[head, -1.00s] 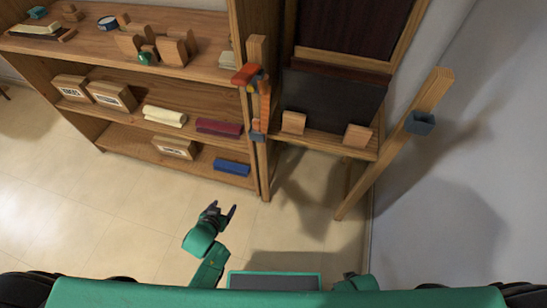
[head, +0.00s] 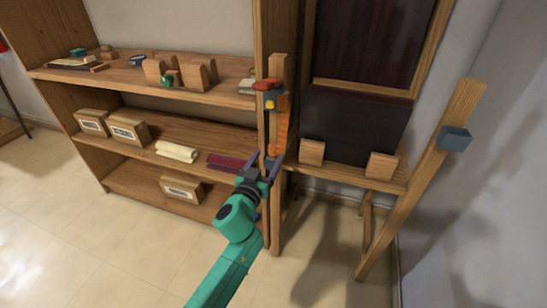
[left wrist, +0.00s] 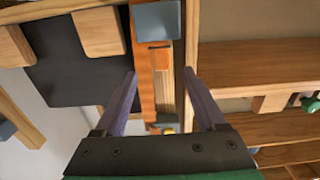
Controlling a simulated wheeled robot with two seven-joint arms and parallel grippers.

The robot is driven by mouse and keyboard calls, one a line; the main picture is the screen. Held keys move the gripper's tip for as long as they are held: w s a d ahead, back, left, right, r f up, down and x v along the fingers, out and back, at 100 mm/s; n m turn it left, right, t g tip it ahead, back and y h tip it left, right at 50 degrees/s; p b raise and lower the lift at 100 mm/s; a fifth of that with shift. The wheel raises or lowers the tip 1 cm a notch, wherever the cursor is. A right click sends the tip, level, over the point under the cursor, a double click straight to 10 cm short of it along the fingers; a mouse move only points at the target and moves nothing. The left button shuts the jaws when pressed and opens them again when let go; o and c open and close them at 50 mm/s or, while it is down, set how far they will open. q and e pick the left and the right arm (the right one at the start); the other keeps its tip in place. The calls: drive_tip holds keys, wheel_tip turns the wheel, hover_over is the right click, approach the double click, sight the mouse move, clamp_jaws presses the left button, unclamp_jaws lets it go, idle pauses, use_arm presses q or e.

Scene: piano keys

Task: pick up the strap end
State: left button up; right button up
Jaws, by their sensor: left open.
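An orange strap (head: 282,125) hangs along the wooden post on the left of the easel. In the left wrist view the strap (left wrist: 144,70) runs between the two fingers, with a blue-grey block (left wrist: 156,20) beyond the fingertips. I cannot tell whether the strap's end is fixed to that block. My left gripper (head: 266,160) is open at the lower part of the strap, and in the wrist view (left wrist: 160,74) its fingers stand either side with no clear contact. In the head view the gripper hides the strap's lower end. My right gripper is not in view.
Wooden blocks (head: 311,152) stand on the easel ledge. The shelf unit (head: 150,92) is close on the left.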

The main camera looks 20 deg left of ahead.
sight(272, 149)
use_arm(q)
drive_tip(key=w, duration=0.4)
drive_tip(key=shift+f, duration=0.15)
drive_tip(key=shift+s, duration=0.15)
drive_tip(key=shift+c, duration=0.3)
clamp_jaws()
